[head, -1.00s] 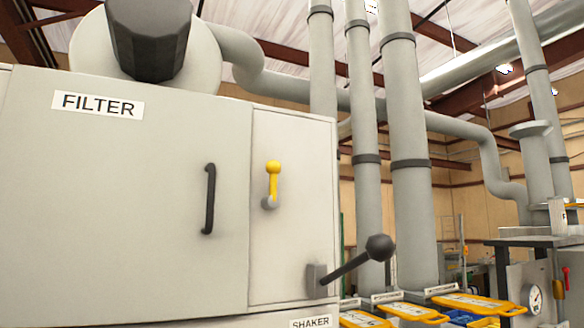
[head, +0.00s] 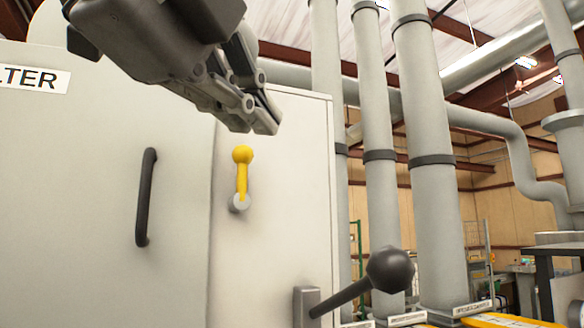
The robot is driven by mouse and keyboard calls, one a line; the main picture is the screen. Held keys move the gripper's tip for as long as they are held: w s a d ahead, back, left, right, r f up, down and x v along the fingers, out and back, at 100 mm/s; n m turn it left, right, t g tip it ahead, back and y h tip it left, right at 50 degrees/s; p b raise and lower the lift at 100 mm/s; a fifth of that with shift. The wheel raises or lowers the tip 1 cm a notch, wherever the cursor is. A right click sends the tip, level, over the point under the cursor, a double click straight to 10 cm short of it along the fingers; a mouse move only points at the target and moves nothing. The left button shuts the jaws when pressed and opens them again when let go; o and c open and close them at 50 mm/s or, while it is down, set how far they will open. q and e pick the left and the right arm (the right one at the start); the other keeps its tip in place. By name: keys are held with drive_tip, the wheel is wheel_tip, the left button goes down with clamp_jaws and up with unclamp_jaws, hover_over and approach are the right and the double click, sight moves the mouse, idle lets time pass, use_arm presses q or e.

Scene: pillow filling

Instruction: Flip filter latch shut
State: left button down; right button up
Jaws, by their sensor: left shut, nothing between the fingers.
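The filter latch (head: 242,176) is a small yellow lever with a ball on top and a grey pivot below. It points up on the narrow panel right of the filter door (head: 85,185), which has a black bar handle (head: 146,198). My left gripper (head: 262,122) comes in from the upper left, dark grey, its fingers together and empty. In the picture its fingertips are just above and right of the yellow ball, with a gap between them. My right gripper is not in view.
A black shaker lever (head: 345,292) with a ball end sticks out to the right from the cabinet's lower right. Tall grey pipes (head: 425,150) stand right of the cabinet. The panel below the latch is clear.

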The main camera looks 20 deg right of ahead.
sight(242, 175)
use_arm(q)
drive_tip(key=w+d+p, duration=0.1)
drive_tip(key=w+p, duration=0.1)
drive_tip(key=w+d+f+p, duration=0.1)
drive_tip(key=w+p, duration=0.1)
drive_tip(key=w, duration=0.1)
drive_tip(key=w+d+p, duration=0.2)
drive_tip(key=w, duration=0.1)
drive_tip(key=shift+d+f, duration=0.1)
drive_tip(key=shift+f, duration=0.25)
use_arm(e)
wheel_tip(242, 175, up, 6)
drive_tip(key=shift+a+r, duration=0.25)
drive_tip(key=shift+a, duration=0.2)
